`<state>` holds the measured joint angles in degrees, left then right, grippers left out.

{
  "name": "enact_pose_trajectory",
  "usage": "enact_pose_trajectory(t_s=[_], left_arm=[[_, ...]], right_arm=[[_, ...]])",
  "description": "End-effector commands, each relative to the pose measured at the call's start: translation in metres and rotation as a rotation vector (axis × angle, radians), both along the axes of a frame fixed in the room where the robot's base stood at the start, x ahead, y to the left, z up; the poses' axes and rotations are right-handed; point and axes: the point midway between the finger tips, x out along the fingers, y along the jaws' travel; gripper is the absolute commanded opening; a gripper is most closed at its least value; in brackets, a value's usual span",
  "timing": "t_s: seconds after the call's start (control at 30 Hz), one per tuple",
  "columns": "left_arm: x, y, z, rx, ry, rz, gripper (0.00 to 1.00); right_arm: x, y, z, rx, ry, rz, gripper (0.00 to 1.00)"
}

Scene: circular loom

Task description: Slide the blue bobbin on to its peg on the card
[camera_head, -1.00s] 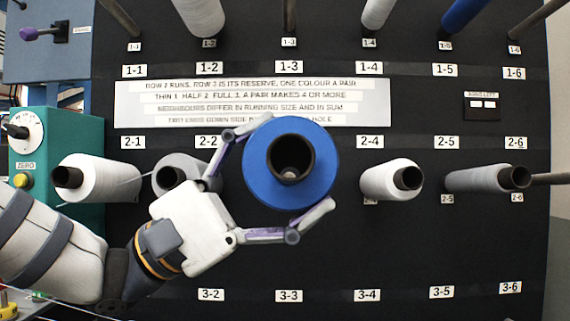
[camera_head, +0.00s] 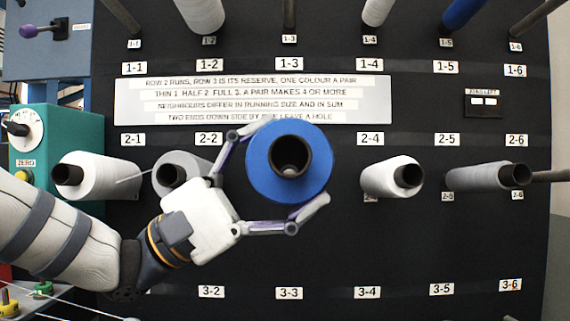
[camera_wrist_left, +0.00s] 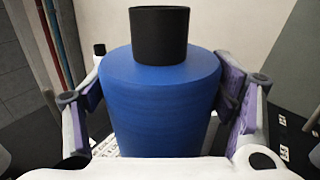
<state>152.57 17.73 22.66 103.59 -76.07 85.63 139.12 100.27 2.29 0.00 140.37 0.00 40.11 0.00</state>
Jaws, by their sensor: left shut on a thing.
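The blue bobbin (camera_head: 262,165) has a black core and faces the head camera nearly end-on, in front of the dark card (camera_head: 330,245) between labels 2-2 and 2-4. A pale rounded tip, seemingly the peg's end (camera_head: 290,171), shows inside the core's opening; how deep it sits I cannot tell. My left gripper (camera_head: 285,171) is shut on the bobbin, a finger on either side. In the left wrist view the bobbin (camera_wrist_left: 160,105) stands between both purple-padded fingers, black core outward. The bobbin hides the label and the peg's base. My right gripper is not in view.
White (camera_head: 105,177) and grey (camera_head: 178,170) bobbins sit left of the blue one, the grey close to my gripper. A white bobbin (camera_head: 385,178) and a thin grey one (camera_head: 480,177) sit right. Another blue bobbin (camera_head: 463,14) is top right. Row 3 looks clear.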

Motion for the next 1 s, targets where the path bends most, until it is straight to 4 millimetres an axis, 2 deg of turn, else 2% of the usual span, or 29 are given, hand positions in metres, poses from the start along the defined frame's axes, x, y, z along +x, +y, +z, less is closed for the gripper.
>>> enact_pose_trajectory(t_s=[0.47, 1.0], left_arm=[[0.000, 0.000, 0.000, -0.003, -0.006, 0.001, 0.17], [0.015, 0.000, -0.003, -0.003, -0.004, 0.000, 0.17]], right_arm=[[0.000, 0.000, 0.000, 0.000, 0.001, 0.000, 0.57], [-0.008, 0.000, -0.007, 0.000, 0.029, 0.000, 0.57]])
